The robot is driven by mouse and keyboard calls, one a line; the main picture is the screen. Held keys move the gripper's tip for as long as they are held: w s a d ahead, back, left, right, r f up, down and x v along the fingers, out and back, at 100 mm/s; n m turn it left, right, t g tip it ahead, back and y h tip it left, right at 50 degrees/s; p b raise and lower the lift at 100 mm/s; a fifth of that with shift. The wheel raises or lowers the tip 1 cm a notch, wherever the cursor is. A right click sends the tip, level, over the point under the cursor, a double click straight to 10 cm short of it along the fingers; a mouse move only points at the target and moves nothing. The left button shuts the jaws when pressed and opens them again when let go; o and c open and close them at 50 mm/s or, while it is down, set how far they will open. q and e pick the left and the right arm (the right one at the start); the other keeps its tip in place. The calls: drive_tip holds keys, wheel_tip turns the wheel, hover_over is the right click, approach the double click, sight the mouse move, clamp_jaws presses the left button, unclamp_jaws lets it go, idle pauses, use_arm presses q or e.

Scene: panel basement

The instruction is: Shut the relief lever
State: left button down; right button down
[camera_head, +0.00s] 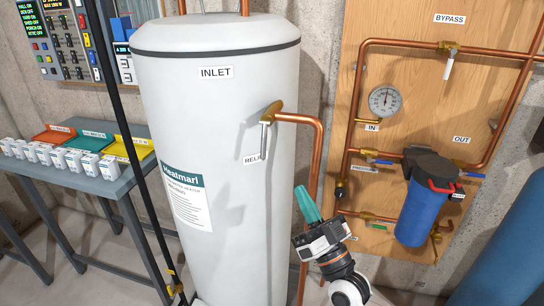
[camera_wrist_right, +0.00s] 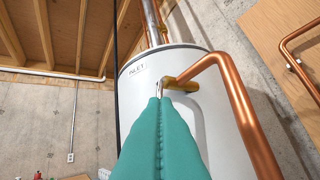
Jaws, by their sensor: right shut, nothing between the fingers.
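The white tank (camera_head: 215,130) has a brass relief valve (camera_head: 273,110) on its right side, joined to a copper pipe. The relief lever (camera_head: 265,137) is a slim, pale handle that hangs down from the valve, beside a partly covered RELIEF label (camera_head: 252,160). My right gripper (camera_head: 301,190) is shut and empty, its green fingers pointing up, below and right of the lever in the head view. In the right wrist view, the shut fingertips (camera_wrist_right: 159,99) overlap the lower part of the lever (camera_wrist_right: 158,88); I cannot tell whether they touch. My left gripper is not in view.
The copper discharge pipe (camera_head: 317,150) runs down close beside my right gripper. A wooden panel (camera_head: 400,20) with pipes, a gauge (camera_head: 385,100) and a blue filter (camera_head: 420,210) stands to the right. A grey table (camera_head: 90,182) with trays stands left.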

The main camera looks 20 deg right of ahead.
sight(265, 144)
drive_tip(key=w+a+r+p, duration=0.1)
drive_tip(key=w, duration=0.2)
drive_tip(key=w+a+r+p, duration=0.1)
drive_tip(key=w, duration=0.2)
drive_tip(key=w+a+r+p, duration=0.1)
drive_tip(key=w+r, duration=0.1)
drive_tip(key=w, duration=0.1)
drive_tip(key=shift+w+a, duration=0.1)
drive_tip(key=shift+w, duration=0.2)
drive_tip(key=n+y+b, duration=0.1)
drive_tip(key=b, duration=0.2)
drive_tip(key=w+n+y+b, duration=0.1)
drive_tip(key=n+y+b, duration=0.1)
drive_tip(key=d+n+y+b, duration=0.1)
drive_tip(key=n+y+b, duration=0.1)
drive_tip(key=b, duration=0.1)
drive_tip(key=shift+w+f+b, duration=0.25)
drive_tip(key=shift+f+b, duration=0.1)
drive_tip(key=shift+f, duration=0.05)
